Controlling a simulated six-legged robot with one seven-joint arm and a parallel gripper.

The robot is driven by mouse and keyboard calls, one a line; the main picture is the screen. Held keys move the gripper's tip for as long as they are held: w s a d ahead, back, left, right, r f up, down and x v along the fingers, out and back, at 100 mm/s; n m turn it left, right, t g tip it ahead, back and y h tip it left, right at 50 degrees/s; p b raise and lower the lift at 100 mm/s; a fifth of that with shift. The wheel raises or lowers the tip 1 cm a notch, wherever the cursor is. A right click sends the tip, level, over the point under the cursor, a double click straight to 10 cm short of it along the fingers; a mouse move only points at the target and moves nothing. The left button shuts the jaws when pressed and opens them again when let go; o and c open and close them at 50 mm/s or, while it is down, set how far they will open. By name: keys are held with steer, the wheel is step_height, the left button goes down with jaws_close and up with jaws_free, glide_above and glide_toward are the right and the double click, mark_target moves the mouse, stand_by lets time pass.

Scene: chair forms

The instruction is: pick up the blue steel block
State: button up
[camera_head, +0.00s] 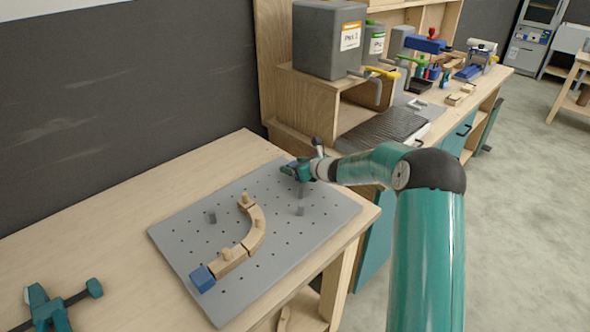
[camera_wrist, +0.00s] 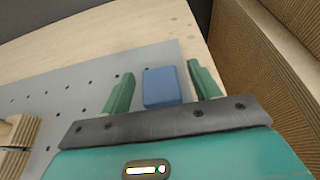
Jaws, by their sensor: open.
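A blue block (camera_wrist: 160,87) lies on the grey perforated plate between the two green fingers of my gripper (camera_wrist: 160,70) in the wrist view. The fingers are open, with a gap on each side of the block. In the head view my gripper (camera_head: 297,168) is low over the far corner of the plate (camera_head: 325,207), and the block there is mostly hidden by it. Another blue block (camera_head: 202,278) sits at the near left end of a curved row of wooden pieces (camera_head: 254,230) on the plate, well apart from my gripper.
A teal clamp (camera_head: 47,308) lies on the table's near left. A wooden shelf with a grey container (camera_head: 328,40) and a cluttered bench are behind my gripper. The dark wall (camera_head: 120,90) borders the table.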

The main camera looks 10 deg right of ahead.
steer(key=c, duration=1.3)
steer(key=shift+r, duration=0.1)
jaws_close()
steer(key=shift+r, duration=0.1)
